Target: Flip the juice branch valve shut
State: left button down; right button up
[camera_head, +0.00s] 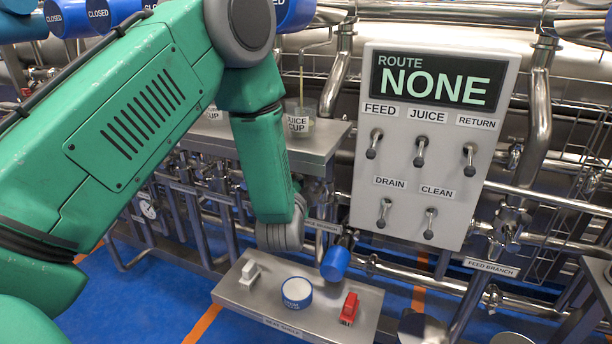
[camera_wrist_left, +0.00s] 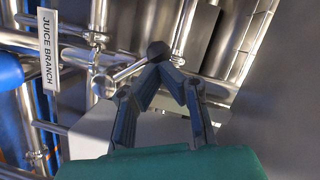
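In the left wrist view, a valve lever (camera_wrist_left: 128,70) with a dark ball knob (camera_wrist_left: 158,51) reaches out from a pipe fitting, beside a hanging sign (camera_wrist_left: 48,50) reading JUICE BRANCH. My left gripper (camera_wrist_left: 167,67) has its fingertips together, right at the knob. I cannot tell whether they touch it. In the head view my green left arm covers the left side and hides this lever and most of the gripper. The route panel (camera_head: 370,215) reads NONE, with a JUICE toggle (camera_head: 420,152) among several toggles. My right gripper is not in view.
A steel shelf (camera_head: 236,296) below holds a white block (camera_head: 250,273), a blue-rimmed round cup (camera_head: 297,291) and a red piece (camera_head: 349,309). A blue cylinder (camera_head: 337,260) sits just behind it. A juice cup (camera_head: 300,122) stands on a tray behind my arm. Pipes crowd the background.

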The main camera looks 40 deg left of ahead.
pick_arm(q)
jog(key=a+f+n+h, duration=0.1)
jog(key=n, duration=0.1)
jog(key=a+f+n+p, duration=0.1)
jog(key=n, duration=0.1)
jog(key=a+f+n+h, duration=0.1)
jog(key=n, duration=0.1)
jog(key=shift+s+a+f+g+h, duration=0.2)
jog(key=shift+s+f+g+h, duration=0.1)
jog(key=shift+s+f+g, duration=0.1)
dwell(0.5)
jog(key=shift+p, duration=0.3)
